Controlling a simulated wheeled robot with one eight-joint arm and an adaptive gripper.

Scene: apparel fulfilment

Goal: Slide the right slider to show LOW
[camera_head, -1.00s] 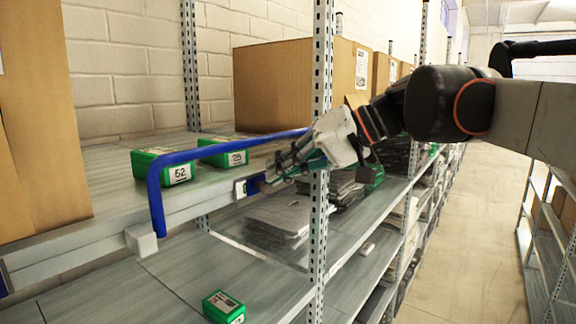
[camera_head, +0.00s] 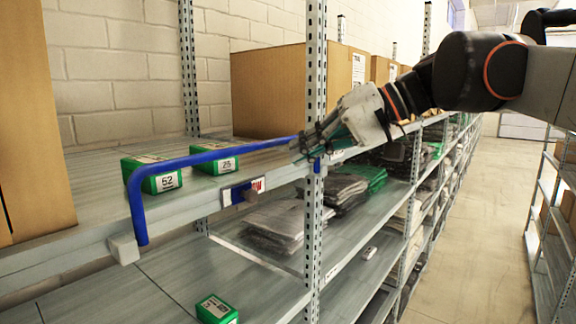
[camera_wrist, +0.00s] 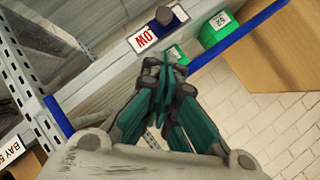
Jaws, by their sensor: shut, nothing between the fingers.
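The slider plate (camera_head: 232,194) is on the front edge of the upper shelf, with a grey knob (camera_head: 250,195) sticking out. Red shows on its right part in the head view. In the wrist view the plate (camera_wrist: 146,39) reads LOW in red, uncovered, and the knob (camera_wrist: 165,15) is at the end away from the L. My gripper (camera_head: 301,149) is shut and empty, to the right of the plate and apart from it, by the shelf post. In the wrist view my gripper's fingers (camera_wrist: 165,62) are together below the plate.
A blue rail (camera_head: 215,155) runs above the shelf edge and bends down at left. Green boxes (camera_head: 164,180) (camera_head: 222,166) stand behind it. A perforated post (camera_head: 314,220) is beside my gripper. Folded packs (camera_head: 275,222) lie on the lower shelf. The aisle at right is clear.

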